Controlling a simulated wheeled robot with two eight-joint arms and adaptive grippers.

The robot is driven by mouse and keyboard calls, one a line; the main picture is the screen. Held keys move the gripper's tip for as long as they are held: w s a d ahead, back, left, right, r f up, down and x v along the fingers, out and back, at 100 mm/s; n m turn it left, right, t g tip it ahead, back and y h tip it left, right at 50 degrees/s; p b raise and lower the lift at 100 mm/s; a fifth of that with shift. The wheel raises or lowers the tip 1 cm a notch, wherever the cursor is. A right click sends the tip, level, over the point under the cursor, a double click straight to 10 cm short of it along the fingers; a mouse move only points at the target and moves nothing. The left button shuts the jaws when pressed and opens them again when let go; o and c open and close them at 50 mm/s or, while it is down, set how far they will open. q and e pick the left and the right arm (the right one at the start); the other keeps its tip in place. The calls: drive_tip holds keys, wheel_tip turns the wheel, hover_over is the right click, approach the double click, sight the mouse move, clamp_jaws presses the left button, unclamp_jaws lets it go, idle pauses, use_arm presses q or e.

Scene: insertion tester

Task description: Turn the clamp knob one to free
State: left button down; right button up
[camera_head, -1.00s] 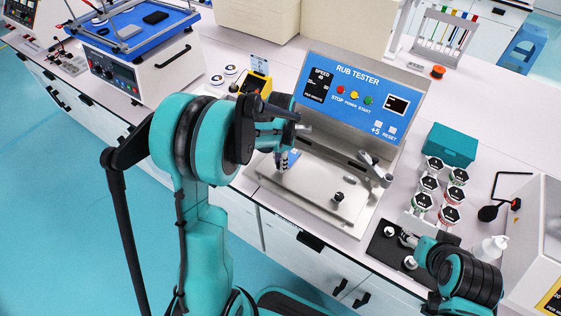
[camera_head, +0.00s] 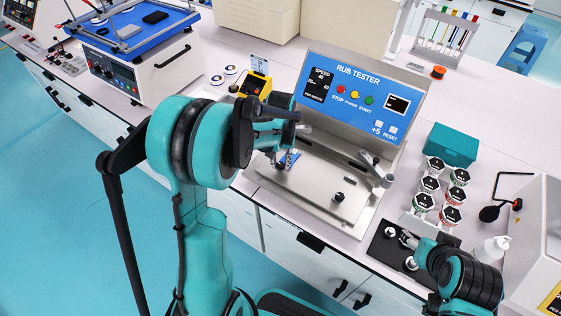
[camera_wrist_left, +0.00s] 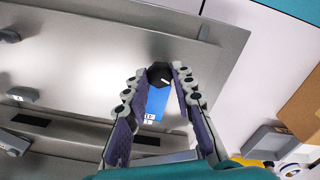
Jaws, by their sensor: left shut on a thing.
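The rub tester (camera_head: 345,85) stands on the bench with its steel bed below the blue panel. My left gripper (camera_head: 284,161) is low over the left part of the bed. In the left wrist view its fingers (camera_wrist_left: 158,80) are shut on a black clamp knob (camera_wrist_left: 160,70) with a pale mark on its side. A blue piece (camera_wrist_left: 156,104) with a small white label reading 1 lies beside the knob, between the fingers. A second black knob (camera_head: 338,197) stands free on the bed. My right gripper (camera_head: 406,239) is over a black mat; its jaws are too small to judge.
A metal arm (camera_head: 376,170) sticks out over the bed's right side. A yellow device (camera_head: 255,84) is close behind my left gripper. The bed's middle is clear.

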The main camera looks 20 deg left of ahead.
sight(281, 164)
use_arm(q)
drive_tip(key=shift+n, duration=1.9)
drive_tip(key=c, duration=1.3)
unclamp_jaws()
drive_tip(key=shift+o, duration=0.2)
drive_tip(key=shift+r, duration=0.1)
wheel_tip(281, 164, up, 12)
